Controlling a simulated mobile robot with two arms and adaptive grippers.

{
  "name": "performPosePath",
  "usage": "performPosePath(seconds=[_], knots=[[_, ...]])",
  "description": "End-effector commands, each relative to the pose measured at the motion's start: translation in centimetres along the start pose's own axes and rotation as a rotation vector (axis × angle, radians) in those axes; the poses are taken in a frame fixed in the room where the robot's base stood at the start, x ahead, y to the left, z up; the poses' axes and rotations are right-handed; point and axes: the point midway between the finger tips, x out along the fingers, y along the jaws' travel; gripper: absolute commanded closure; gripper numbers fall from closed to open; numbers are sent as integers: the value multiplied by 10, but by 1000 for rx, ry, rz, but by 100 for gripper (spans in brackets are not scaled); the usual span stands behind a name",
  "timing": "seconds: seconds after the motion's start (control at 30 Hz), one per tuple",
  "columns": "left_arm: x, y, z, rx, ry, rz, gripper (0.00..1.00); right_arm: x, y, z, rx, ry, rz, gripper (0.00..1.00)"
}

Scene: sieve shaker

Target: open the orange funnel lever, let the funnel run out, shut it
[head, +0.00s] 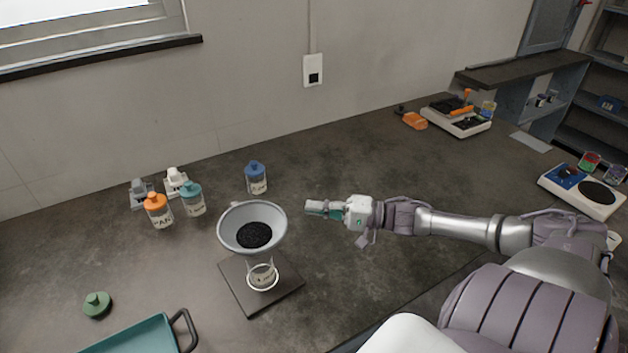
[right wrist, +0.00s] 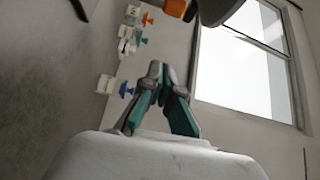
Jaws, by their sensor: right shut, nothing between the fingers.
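The grey funnel (head: 229,229) stands above the dark square base (head: 244,298), with dark granular material (head: 254,235) inside. Under it is a clear vessel (head: 262,276) with a label. The orange lever (right wrist: 174,7) shows at the top edge of the right wrist view, beside part of the grey funnel (right wrist: 213,10); its position is hard to tell, and the head view does not show it. My right gripper (head: 312,208) is shut and empty, a short way right of the funnel and apart from it. Its fingertips meet in the right wrist view (right wrist: 159,72). My left gripper is not in view.
Blue (head: 256,178), teal (head: 193,198) and orange-capped (head: 158,210) bottles stand behind the funnel. A teal tray (head: 135,338) and a green lid (head: 97,304) are front left. Scales (head: 460,121) stand at the back right. The counter behind my right gripper is clear.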

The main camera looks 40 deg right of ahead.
Motion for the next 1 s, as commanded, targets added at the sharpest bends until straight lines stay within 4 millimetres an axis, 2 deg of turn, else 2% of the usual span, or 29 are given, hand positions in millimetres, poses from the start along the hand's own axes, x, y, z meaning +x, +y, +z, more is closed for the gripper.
performPosePath(seconds=[0.2,0.53,0.8,1.0], knots=[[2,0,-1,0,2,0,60,38,-2,0,-1,0,-7,100],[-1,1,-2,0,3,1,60,79,-2,0,0,0,-5,100],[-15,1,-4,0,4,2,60,69,-2,26,4,-1,0,100],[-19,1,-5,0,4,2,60,65,-1,37,2,-1,0,100]])
